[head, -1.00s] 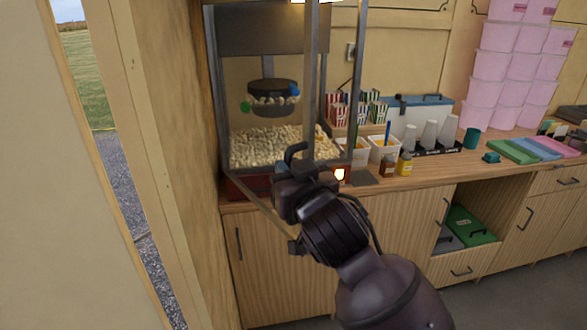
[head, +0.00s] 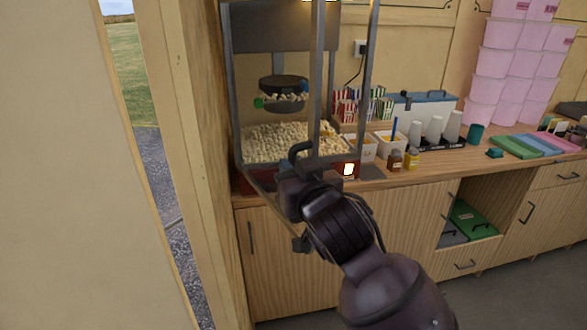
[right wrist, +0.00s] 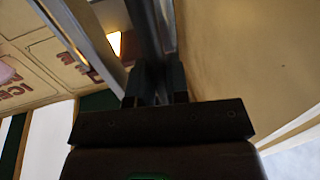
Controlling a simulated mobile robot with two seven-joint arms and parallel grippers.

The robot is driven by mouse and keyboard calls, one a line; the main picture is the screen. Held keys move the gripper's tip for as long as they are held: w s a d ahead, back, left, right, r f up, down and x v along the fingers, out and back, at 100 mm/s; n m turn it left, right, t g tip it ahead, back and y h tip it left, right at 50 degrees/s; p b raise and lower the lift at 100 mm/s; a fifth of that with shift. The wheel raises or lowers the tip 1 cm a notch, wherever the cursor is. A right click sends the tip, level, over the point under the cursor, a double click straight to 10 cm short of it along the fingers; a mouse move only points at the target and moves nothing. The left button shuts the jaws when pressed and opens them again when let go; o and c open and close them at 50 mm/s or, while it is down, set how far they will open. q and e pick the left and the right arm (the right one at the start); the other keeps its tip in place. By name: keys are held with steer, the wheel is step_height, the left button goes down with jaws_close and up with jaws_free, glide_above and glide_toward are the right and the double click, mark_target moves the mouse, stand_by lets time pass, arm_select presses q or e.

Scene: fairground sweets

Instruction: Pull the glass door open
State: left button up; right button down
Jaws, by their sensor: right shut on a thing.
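The popcorn machine stands on the counter, and its glass door (head: 281,120) is swung part way out towards me, hinged on the left. The door's upright metal edge (head: 318,70) crosses in front of the popcorn. My right gripper (head: 302,163) is at the lower part of that edge, shut on the door's handle, which is mostly hidden by the gripper in the head view. In the right wrist view, the fingers (right wrist: 155,84) close around a dark upright bar. My left gripper is not in view.
Popcorn (head: 275,142) fills the machine under a hanging kettle (head: 283,86). A wooden wall and door post (head: 175,120) stand close on the left.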

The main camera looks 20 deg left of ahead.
steer(key=c, duration=1.4)
jaws_free()
steer(key=b+v, duration=0.1)
steer(key=v, duration=0.9)
steer(key=shift+s+d+b, duration=0.25)
steer(key=shift+s+b, duration=0.1)
